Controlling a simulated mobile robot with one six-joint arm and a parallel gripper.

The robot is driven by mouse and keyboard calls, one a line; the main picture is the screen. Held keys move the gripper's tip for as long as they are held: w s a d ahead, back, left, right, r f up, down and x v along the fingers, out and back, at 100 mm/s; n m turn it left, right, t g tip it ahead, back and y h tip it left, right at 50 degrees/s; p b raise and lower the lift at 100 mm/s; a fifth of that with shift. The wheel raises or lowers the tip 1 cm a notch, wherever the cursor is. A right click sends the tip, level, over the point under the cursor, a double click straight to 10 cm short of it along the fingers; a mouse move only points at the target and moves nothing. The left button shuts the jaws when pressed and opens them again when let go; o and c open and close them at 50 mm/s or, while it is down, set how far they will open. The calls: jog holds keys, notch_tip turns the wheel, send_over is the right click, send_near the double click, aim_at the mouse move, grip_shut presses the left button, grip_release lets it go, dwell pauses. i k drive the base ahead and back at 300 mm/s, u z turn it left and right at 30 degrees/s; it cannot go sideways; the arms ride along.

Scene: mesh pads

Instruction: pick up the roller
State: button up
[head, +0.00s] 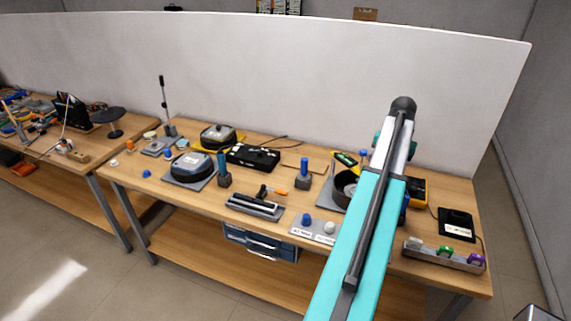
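What looks like the roller (263,192) is a small dark piece with an orange handle pointing right, near the front middle of the workbench. It lies just behind or against a long black and silver bar-shaped tool (255,207). At this size I cannot tell whether the two touch or which part is the roller's drum. My gripper is not in view. My turquoise and grey arm link rises through the right of the picture, to the right of the roller, and hides part of the bench.
The bench (205,208) also holds two blue posts (303,180), a black box (253,157), a dark device on a grey plate (194,167), a labelled plate with blue and white knobs (318,232) and a rail with coloured knobs (445,255). A white panel (270,80) stands behind.

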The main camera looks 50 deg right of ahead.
aim_at(303, 176)
jog(key=i, duration=1.2)
jog(key=z, duration=0.05)
